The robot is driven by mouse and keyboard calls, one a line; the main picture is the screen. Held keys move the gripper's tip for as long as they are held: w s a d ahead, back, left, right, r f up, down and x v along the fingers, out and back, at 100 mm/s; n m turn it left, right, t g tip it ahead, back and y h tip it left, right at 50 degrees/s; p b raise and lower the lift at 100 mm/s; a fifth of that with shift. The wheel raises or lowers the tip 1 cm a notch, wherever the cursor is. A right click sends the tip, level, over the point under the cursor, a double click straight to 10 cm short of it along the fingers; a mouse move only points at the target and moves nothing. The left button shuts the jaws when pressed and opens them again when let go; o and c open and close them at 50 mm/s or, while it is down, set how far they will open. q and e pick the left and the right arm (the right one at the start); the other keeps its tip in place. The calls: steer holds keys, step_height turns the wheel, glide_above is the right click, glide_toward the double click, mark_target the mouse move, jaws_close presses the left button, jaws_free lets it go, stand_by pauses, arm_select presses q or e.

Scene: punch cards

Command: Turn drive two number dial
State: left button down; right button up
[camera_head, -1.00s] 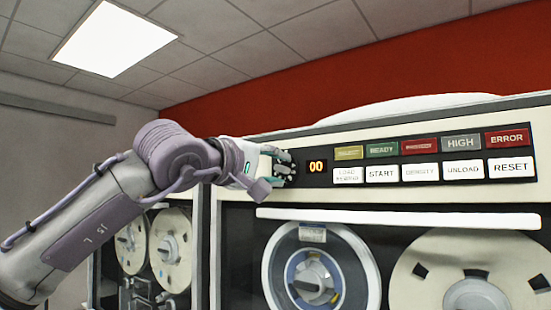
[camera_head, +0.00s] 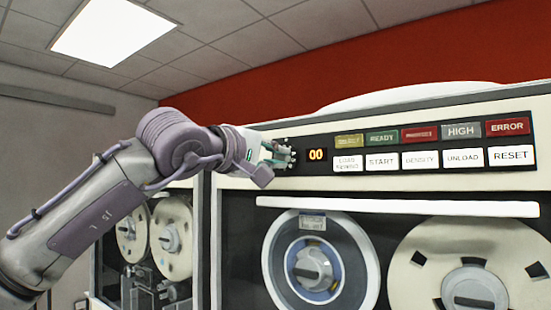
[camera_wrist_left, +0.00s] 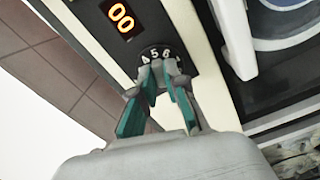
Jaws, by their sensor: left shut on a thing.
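The number dial (camera_wrist_left: 154,52) is a black disc with white digits, among them 4, 5 and 6, on the dark panel of a tape drive. My left gripper (camera_wrist_left: 160,68) is shut on the dial, its fingertips on either side and covering its lower part. In the head view my left gripper (camera_head: 287,154) is at the left end of the control strip and hides most of the dial. An orange display (camera_head: 316,155) beside it reads 00; it also shows in the left wrist view (camera_wrist_left: 121,16). My right gripper is not in view.
Right of the display are lit labels and white buttons such as START (camera_head: 382,161) and RESET (camera_head: 511,155). Another drive with reels (camera_head: 172,238) stands at the left.

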arm_select(q)
steer(key=n+b, duration=0.3)
steer(key=n, duration=0.2)
steer(key=n+b, duration=0.2)
steer(key=n, duration=0.2)
steer(key=shift+f+n+b, duration=0.2)
steer(key=shift+n+b, duration=0.2)
steer(key=n+b, duration=0.2)
steer(key=n, duration=0.3)
steer(key=n+b, duration=0.2)
steer(key=n, duration=0.4)
steer(key=shift+r, duration=0.1)
stand_by(0.3)
steer(key=c, duration=1.2)
jaws_free()
steer(key=shift+a+r, duration=0.1)
steer(key=v, duration=1.2)
